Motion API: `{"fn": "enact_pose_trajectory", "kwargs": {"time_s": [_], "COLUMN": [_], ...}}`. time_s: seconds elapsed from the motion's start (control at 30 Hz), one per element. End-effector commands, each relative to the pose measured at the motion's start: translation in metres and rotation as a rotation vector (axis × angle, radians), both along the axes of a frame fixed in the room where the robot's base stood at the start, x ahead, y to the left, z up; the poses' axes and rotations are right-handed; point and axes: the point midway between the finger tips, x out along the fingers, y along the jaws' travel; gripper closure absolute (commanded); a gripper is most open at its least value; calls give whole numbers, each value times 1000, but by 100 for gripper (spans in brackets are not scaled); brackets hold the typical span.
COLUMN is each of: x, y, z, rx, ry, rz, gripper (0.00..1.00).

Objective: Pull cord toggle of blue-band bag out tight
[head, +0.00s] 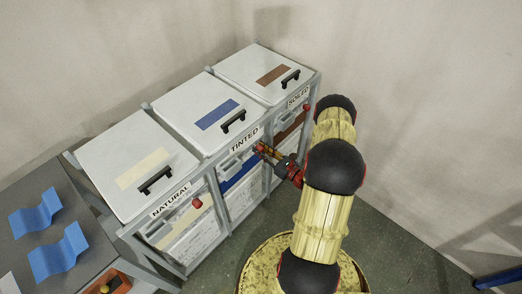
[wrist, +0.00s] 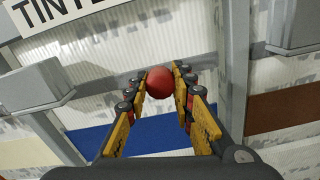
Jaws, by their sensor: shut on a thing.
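The blue-band bag hangs in the middle bay, labelled TINTED; its blue band (head: 240,172) shows below the lid, and in the wrist view the band (wrist: 155,133) runs behind my fingers. A red ball-shaped cord toggle (wrist: 160,83) sits between my fingertips in the wrist view. My gripper (head: 262,150) reaches the front of the middle bay from the right. It is shut on the toggle, with a finger on each side of it (wrist: 157,80). The cord itself is hidden behind the toggle, so I cannot tell how tight it is.
The bay labelled NATURAL has its own red toggle (head: 197,203), and the SOILED bay has another (head: 306,107). All three lids are shut, with black handles. Blue corrugated sheets (head: 58,253) lie on a grey table at left. Open floor (head: 395,255) lies at right.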

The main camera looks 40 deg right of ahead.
Motion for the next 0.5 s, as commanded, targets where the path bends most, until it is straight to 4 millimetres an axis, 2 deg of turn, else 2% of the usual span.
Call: {"fn": "enact_pose_trajectory", "kwargs": {"time_s": [0.5], "x": [-4], "y": [-2], "z": [0], "rx": [1], "ry": [2], "rz": [-4], "gripper": [100]}}
